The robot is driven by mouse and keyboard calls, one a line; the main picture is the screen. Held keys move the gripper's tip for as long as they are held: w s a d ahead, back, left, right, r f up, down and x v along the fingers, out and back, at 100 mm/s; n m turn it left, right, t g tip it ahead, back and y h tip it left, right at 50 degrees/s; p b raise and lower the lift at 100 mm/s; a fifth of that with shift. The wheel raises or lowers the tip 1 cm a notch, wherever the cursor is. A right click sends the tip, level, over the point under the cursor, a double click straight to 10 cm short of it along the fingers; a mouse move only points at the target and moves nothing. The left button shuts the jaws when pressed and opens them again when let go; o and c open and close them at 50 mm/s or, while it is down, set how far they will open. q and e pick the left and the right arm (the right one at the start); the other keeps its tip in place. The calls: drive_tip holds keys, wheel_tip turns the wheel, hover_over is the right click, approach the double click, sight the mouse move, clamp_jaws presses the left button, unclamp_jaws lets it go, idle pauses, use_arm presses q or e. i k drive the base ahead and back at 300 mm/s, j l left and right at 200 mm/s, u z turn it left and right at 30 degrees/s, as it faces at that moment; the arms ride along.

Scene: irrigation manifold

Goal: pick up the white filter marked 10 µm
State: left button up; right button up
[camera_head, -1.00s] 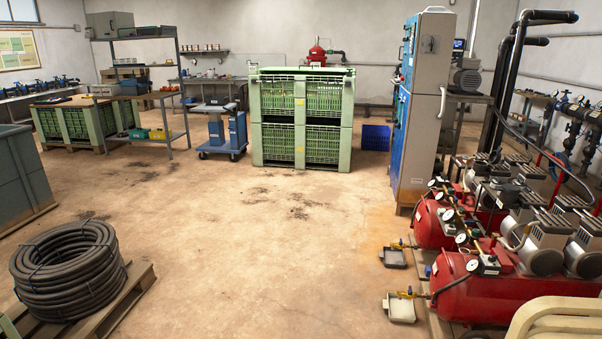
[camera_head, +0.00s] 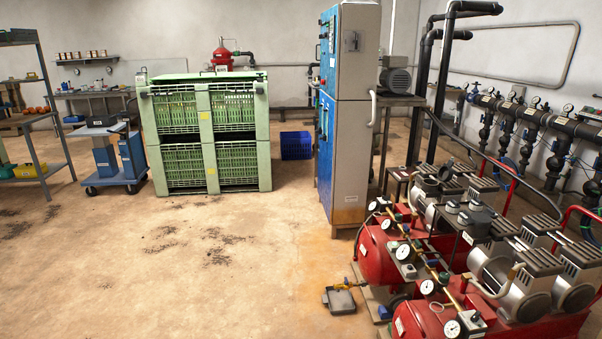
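I cannot make out a white filter marked 10 µm in the head view. Small items stand on a wall shelf (camera_head: 87,58) at the back left, too small to identify. Neither of my grippers shows in the view.
Stacked green crates (camera_head: 205,135) stand at centre-left, beside a blue cart (camera_head: 117,160). A blue-and-grey cabinet (camera_head: 352,125) stands right of centre. Red compressors (camera_head: 465,255) fill the lower right. A small tray (camera_head: 341,300) lies on the floor. The floor (camera_head: 150,270) at lower left is open.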

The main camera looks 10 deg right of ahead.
sight(453, 206)
drive_tip(key=i+u, duration=0.35)
drive_tip(key=i, duration=1.05)
drive_tip(key=i+z, duration=0.4)
drive_tip(key=i+j+z, duration=0.15)
drive_tip(key=z, duration=0.3)
drive_tip(key=i+j+z, duration=0.2)
drive_tip(key=z, duration=0.2)
drive_tip(key=i+j, duration=0.05)
